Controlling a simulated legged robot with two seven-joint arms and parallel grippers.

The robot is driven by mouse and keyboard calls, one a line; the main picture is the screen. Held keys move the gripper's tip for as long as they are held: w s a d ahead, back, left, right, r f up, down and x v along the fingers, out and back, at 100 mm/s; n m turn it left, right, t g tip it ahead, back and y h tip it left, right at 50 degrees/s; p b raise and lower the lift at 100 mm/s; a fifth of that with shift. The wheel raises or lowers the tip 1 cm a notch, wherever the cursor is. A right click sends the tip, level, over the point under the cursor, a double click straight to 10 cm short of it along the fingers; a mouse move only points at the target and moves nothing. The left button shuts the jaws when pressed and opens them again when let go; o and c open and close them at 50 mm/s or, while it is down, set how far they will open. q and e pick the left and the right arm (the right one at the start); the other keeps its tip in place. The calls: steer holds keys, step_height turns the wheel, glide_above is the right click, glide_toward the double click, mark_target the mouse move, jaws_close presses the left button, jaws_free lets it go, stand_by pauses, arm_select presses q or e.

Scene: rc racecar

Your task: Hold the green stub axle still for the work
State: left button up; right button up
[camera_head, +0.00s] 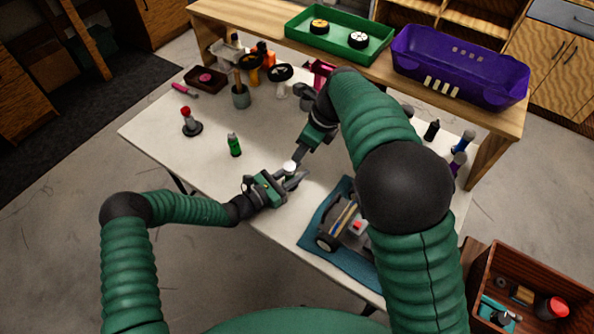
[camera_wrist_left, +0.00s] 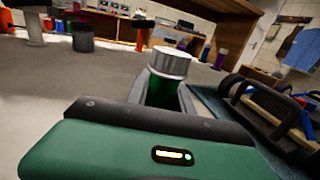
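The green stub axle (camera_wrist_left: 160,90) stands upright between my left gripper's fingers, with a ribbed silver top (camera_wrist_left: 171,62) above its green body. In the head view that pale top (camera_head: 290,167) shows near the table's middle, and the green part is mostly hidden by the fingers. My left gripper (camera_head: 291,181) reaches in from the left with its fingers along both sides of the axle and appears shut on it. My right gripper (camera_head: 299,156) points down just behind the axle's top. Its fingers look thin and dark, and their opening cannot be made out.
A racecar (camera_head: 345,228) lies on a blue mat (camera_head: 313,232) right of my left gripper. A green bottle (camera_head: 234,145) and a red-knobbed stand (camera_head: 191,123) stand left. A green tray (camera_head: 313,42) and purple car body (camera_head: 455,68) sit on the back shelf. The front-left table is clear.

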mark_target(289, 166)
steer(key=shift+o, duration=2)
steer(key=shift+n, duration=0.6)
steer(key=w+a+r+m+g+h, duration=0.1)
steer(key=a+m+h, duration=0.1)
steer(key=m, duration=1)
steer(key=w+a+r+m+g+h, duration=0.1)
steer(key=a+r+m+h, duration=0.1)
steer(key=m, duration=1.1)
steer(key=shift+n, duration=0.3)
step_height(289, 166, down, 12)
steer(key=shift+d+f, duration=0.1)
steer(key=shift+d, duration=0.05)
